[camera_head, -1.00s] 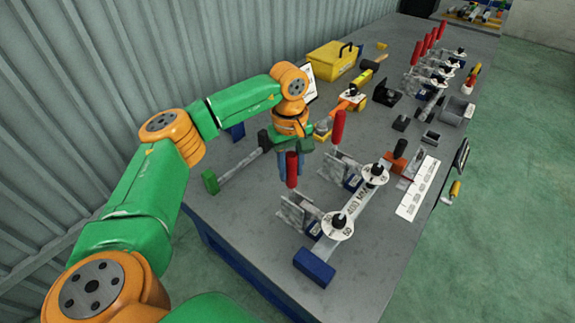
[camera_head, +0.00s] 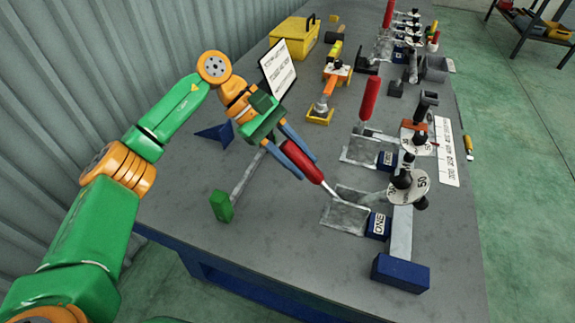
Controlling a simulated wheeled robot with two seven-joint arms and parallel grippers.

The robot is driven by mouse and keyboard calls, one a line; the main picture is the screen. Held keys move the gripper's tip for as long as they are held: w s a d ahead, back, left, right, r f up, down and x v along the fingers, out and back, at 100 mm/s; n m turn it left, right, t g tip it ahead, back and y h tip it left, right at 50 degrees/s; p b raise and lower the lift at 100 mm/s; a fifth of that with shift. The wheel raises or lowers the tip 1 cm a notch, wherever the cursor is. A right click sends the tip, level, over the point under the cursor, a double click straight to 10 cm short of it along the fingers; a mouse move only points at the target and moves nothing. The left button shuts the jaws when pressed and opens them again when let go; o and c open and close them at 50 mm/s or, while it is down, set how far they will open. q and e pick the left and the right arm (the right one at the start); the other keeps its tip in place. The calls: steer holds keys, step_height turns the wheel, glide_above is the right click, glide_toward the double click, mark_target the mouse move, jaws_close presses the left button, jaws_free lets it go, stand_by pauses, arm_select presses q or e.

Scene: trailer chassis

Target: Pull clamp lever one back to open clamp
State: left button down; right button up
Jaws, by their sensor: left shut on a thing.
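My left gripper (camera_head: 298,160) is shut on the red handle of clamp lever one (camera_head: 304,162). The lever is tilted back toward the left, away from its blue block labelled ONE (camera_head: 377,226). The clamp's grey metal bracket (camera_head: 346,212) stands on the table beside that block. The black-tipped clamp arm and a white disc marked 50 (camera_head: 407,186) are tilted up above the grey bar (camera_head: 401,232). A second clamp's red lever (camera_head: 369,101) stands nearly upright behind it. My right gripper is not in view.
A blue block (camera_head: 400,272) sits at the bar's near end. A bar with a green end (camera_head: 221,206) lies at left. A yellow toolbox (camera_head: 295,38), a framed sheet (camera_head: 278,68) and more red-levered clamps stand farther back. The table's near left is clear.

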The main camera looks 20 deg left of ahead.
arm_select(q)
steer(key=shift+w+a+f+h+b, duration=0.1)
steer(key=shift+a+f+h+b, duration=0.85)
steer(key=shift+b, duration=0.8)
steer(key=shift+d, duration=0.15)
steer(key=c, duration=0.5)
jaws_free()
steer(key=shift+f, duration=0.1)
steer(key=shift+c, duration=0.2)
steer(key=v, duration=0.7)
